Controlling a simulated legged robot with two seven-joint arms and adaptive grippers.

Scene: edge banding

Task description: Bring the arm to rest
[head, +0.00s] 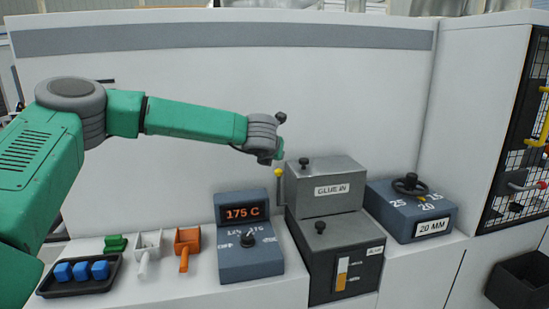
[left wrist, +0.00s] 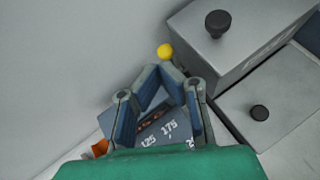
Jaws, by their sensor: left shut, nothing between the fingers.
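My left arm reaches in from the left in the head view, its grey wrist above the temperature unit and beside the GLUE IN box (head: 325,190). My left gripper (left wrist: 161,69) shows in the left wrist view with its fingertips drawn together and nothing between them. It is above the temperature unit (head: 249,250), whose display reads 175 C. A yellow knob (head: 278,173) on a lever at the box's left side is close to the gripper; it also shows just beyond the fingertips in the left wrist view (left wrist: 165,50). My right gripper is in neither view.
A black tray (head: 105,284) with blue blocks, and green, white and orange scoops (head: 187,241), stand left of the unit. A blue 20 MM dial box (head: 408,219) is at right. A white panel (head: 170,75) rises behind. A mesh-fronted cabinet is far right.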

